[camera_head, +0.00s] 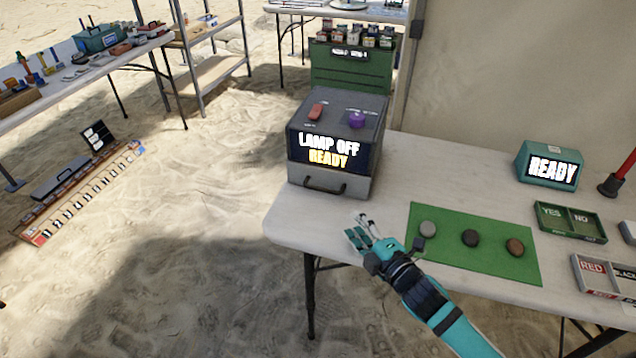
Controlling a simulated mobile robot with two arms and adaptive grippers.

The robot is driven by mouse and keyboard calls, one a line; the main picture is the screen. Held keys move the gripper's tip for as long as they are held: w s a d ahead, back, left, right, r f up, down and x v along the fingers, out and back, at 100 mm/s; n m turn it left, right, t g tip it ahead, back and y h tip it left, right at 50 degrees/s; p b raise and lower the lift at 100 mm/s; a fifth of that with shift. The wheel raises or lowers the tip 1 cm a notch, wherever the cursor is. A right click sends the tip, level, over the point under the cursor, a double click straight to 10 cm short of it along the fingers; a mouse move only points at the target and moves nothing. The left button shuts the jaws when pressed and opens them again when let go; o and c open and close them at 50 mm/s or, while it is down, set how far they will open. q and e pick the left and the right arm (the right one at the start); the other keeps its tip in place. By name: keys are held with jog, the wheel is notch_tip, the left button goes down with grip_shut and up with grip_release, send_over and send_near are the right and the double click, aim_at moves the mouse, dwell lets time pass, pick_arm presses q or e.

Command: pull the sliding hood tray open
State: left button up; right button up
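The hood (304,149) is a dark grey box at the left end of the white table, with a lit panel reading "LAMP OFF READY". Its lighter grey sliding tray (355,187) is at the bottom, flush with the box, with a dark bar handle (325,188) on its front. A red switch (316,111) and a purple knob (356,119) are on top. My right gripper (359,229) is over the table's front edge, below and right of the handle and apart from it. Its fingers look spread, with nothing between them. My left gripper is out of view.
A green mat (475,270) with grey, dark and brown stones lies right of my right gripper. Beyond are a YES/NO tray (541,221), a RED/BLACK tray (580,277) and a teal READY display (524,170). The table's left front corner (285,235) is bare.

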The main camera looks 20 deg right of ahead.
jog(key=shift+w+a, duration=0.1)
jog(key=shift+w, duration=0.35)
send_near(325, 191)
jog(key=shift+x, duration=0.75)
jog(key=x, duration=0.8)
jog(key=shift+b, duration=0.3)
jog(key=shift+w+a+f, duration=0.15)
jog(key=shift+w, duration=0.45)
jog(key=shift+c, duration=0.2)
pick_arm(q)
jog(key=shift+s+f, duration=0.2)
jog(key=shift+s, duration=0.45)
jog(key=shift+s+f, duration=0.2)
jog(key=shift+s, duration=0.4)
pick_arm(e)
grip_shut()
